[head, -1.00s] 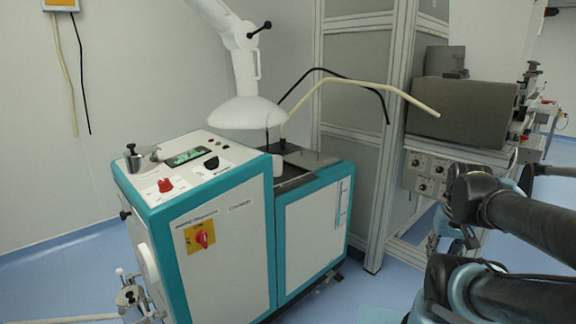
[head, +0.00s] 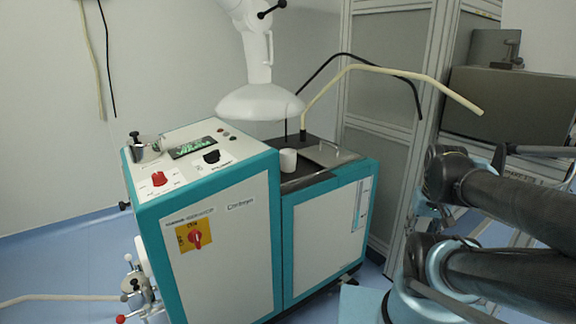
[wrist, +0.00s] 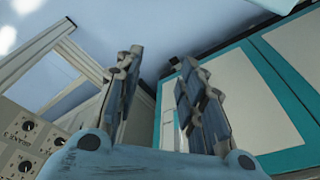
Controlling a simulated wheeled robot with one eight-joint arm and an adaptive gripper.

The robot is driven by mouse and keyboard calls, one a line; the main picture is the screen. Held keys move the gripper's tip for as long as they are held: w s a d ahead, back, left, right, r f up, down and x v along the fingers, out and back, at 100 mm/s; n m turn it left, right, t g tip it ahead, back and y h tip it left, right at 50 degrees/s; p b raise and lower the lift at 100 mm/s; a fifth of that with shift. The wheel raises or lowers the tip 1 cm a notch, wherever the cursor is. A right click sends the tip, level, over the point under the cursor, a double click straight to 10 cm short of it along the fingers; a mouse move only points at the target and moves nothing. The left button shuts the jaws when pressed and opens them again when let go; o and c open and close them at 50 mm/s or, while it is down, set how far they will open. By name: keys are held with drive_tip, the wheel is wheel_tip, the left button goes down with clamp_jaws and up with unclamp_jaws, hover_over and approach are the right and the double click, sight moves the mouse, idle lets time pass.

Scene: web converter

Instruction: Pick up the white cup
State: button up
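The white cup (head: 288,161) stands upright on the dark recessed top of the teal and white machine (head: 232,262), just right of its control panel. My gripper (wrist: 158,75) shows in the wrist view with its two fingers apart and nothing between them. The wrist view shows the machine's teal-edged side panels (wrist: 235,95) at the right, beyond the fingers; the cup is not in that view. In the head view my arm is at the right, well away from the cup, and I cannot make out the fingertips there.
A white extraction hood (head: 258,102) hangs low over the machine, close above and left of the cup. A black hose (head: 350,58) and a cream hose (head: 400,71) arch behind it. A metal handle (head: 335,157) lies right of the cup. A grey-panelled frame (head: 385,110) stands behind.

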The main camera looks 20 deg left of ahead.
sight(288, 156)
drive_tip(key=o, duration=0.8)
drive_tip(key=shift+a+r+n, duration=0.3)
drive_tip(key=shift+a+r, duration=0.05)
drive_tip(key=shift+r, duration=0.35)
drive_tip(key=shift+c, duration=0.2)
drive_tip(key=w+a+r+n+y, duration=0.3)
drive_tip(key=w+a+r+n, duration=0.4)
drive_tip(key=w+a, duration=0.6)
drive_tip(key=w+a+r+n+y, duration=0.15)
drive_tip(key=w+a, duration=0.35)
drive_tip(key=a, duration=0.5)
drive_tip(key=w+a+n+y, duration=0.1)
drive_tip(key=w+a+n, duration=0.2)
drive_tip(key=w+a, duration=0.45)
drive_tip(key=w+a+r+n+y, duration=0.15)
drive_tip(key=w+a, duration=0.25)
drive_tip(key=a, duration=0.8)
drive_tip(key=shift+n+h, duration=0.3)
drive_tip(key=shift+h, duration=0.1)
drive_tip(key=shift+x, duration=2.95)
